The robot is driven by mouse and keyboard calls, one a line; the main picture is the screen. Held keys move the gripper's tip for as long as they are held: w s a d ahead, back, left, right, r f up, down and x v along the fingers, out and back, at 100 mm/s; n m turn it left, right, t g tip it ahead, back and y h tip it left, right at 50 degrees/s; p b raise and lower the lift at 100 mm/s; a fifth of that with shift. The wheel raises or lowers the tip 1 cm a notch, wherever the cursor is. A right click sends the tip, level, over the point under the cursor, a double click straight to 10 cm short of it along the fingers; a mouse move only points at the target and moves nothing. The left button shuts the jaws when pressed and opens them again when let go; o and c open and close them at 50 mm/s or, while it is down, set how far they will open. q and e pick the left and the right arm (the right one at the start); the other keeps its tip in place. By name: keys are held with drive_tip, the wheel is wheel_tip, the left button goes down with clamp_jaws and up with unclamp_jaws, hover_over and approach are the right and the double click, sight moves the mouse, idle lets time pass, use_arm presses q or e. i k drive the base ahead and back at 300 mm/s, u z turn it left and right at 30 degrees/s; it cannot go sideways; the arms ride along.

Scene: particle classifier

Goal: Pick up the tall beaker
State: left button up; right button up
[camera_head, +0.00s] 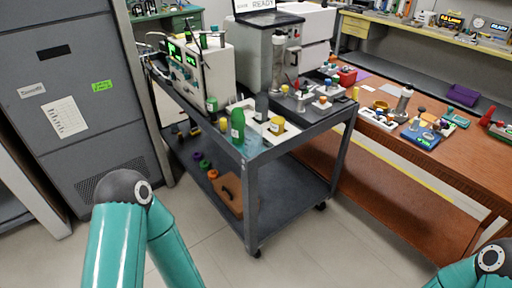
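I cannot tell for certain which vessel is the tall beaker. My two teal arms show at the bottom left and bottom right. Neither gripper is in view.
A boxy instrument (203,68) and several small jars crowd the cart top. The lower shelf holds a brown box (228,192) and coloured rings. A grey cabinet (75,100) stands at the left. The floor in front of the cart is clear.

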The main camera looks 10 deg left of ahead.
sight(253, 134)
drive_tip(key=u, duration=0.4)
drive_tip(key=i, duration=1.05)
drive_tip(key=z, duration=0.45)
